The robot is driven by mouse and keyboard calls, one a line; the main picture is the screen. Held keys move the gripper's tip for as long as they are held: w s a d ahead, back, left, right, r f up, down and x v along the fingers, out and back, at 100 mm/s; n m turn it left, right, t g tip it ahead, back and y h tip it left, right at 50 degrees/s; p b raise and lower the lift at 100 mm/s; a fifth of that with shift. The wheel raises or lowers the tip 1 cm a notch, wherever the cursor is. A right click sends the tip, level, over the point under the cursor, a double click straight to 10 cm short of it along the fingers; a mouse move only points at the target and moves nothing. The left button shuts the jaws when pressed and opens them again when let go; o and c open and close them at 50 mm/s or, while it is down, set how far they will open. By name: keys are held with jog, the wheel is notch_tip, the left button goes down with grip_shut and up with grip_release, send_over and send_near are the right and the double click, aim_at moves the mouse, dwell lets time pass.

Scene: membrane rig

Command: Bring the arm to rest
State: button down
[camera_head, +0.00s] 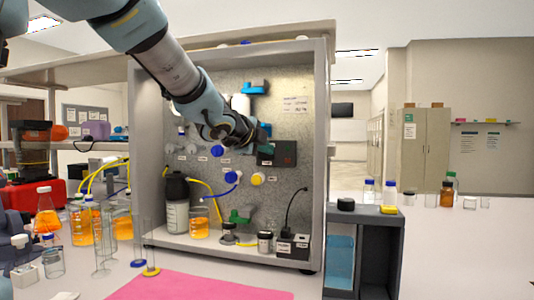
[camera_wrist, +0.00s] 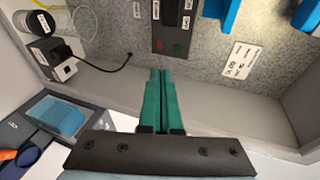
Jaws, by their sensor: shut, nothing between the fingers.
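My arm reaches from the upper left across the front of the rig cabinet (camera_head: 319,120). My gripper (camera_head: 262,135) is in front of the grey back panel, near a dark control box (camera_head: 276,153). In the wrist view my gripper (camera_wrist: 160,72) shows its two green fingers side by side and shut, with nothing between them. The dark control box (camera_wrist: 172,42) with a red and a green button lies just beyond the fingertips. I cannot tell the exact gap between them.
A black-capped bottle (camera_head: 176,215) and a beaker of orange liquid (camera_head: 199,228) stand inside the cabinet. Glass cylinders and orange flasks (camera_head: 47,215) stand at left. A pink mat (camera_head: 195,288) lies in front.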

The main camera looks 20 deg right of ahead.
jog(key=shift+s+a+r, duration=0.25)
jog(key=shift+s+a, duration=0.15)
jog(key=shift+s, duration=0.35)
jog(key=w+a+f+n+y, duration=0.2)
jog(key=a+f+n+y, duration=0.3)
jog(key=a+f+n, duration=0.45)
jog(key=w+a+f+n+y, duration=0.2)
jog(key=a+f+n+y, duration=0.3)
jog(key=a+f, duration=0.65)
jog(key=s+a+f+n+g, duration=0.2)
jog(key=s+a+f+n, duration=0.1)
jog(key=s+a+n, duration=0.1)
jog(key=s+a+f+n+g+y, duration=0.1)
jog(key=s+a+f+n+g, duration=0.2)
jog(key=s+a+f+n, duration=0.1)
jog(key=s+a+f+n+g, duration=0.2)
jog(key=s+a+f+n, duration=0.2)
jog(key=s+a+n, duration=0.1)
jog(key=shift+s+a, duration=0.7)
jog(key=shift+a, duration=0.3)
